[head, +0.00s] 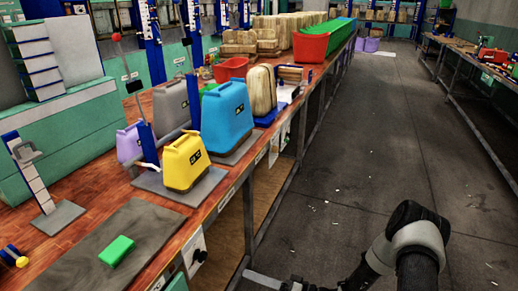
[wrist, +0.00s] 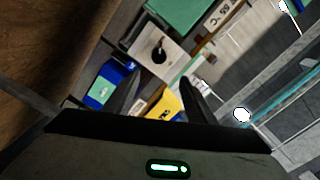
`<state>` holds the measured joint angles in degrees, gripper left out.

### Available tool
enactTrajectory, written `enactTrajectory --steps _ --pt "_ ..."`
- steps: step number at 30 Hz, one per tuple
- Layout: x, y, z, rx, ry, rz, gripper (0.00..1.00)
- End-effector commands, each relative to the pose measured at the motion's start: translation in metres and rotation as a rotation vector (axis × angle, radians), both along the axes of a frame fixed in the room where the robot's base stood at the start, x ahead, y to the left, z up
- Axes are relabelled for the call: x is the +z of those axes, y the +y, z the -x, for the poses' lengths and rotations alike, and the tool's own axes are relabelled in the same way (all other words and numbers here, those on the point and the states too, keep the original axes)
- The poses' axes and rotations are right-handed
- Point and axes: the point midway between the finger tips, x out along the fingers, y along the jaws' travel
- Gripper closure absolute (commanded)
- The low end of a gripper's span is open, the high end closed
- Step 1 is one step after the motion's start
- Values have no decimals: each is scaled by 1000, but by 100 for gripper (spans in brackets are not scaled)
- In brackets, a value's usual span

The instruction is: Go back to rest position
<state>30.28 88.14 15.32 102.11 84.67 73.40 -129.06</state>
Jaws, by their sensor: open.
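My gripper (wrist: 157,92) shows in the wrist view with its two dark fingers spread apart and nothing between them that it grips. A yellow object (wrist: 168,105) and a blue and green object (wrist: 110,82) show beyond the fingers, apart from them. In the head view my arm bends low at the bottom right, over the floor beside the workbench (head: 238,179). Its gripper end is mostly cut off by the bottom edge there.
On the bench stand a yellow case (head: 186,161), a blue case (head: 227,117), a grey case (head: 172,107) and a lever press (head: 143,125). A green block (head: 116,251) lies on a grey plate at the near end. The aisle floor (head: 370,130) is open.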

Motion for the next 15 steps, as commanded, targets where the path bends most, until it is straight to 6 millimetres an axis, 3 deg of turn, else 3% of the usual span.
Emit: enactTrajectory --steps 4,7,15 --pt "35 -1 -1 112 17 42 49" --pt "73 -2 5 238 57 112 49" --pt "168 -16 44 481 219 438 49"
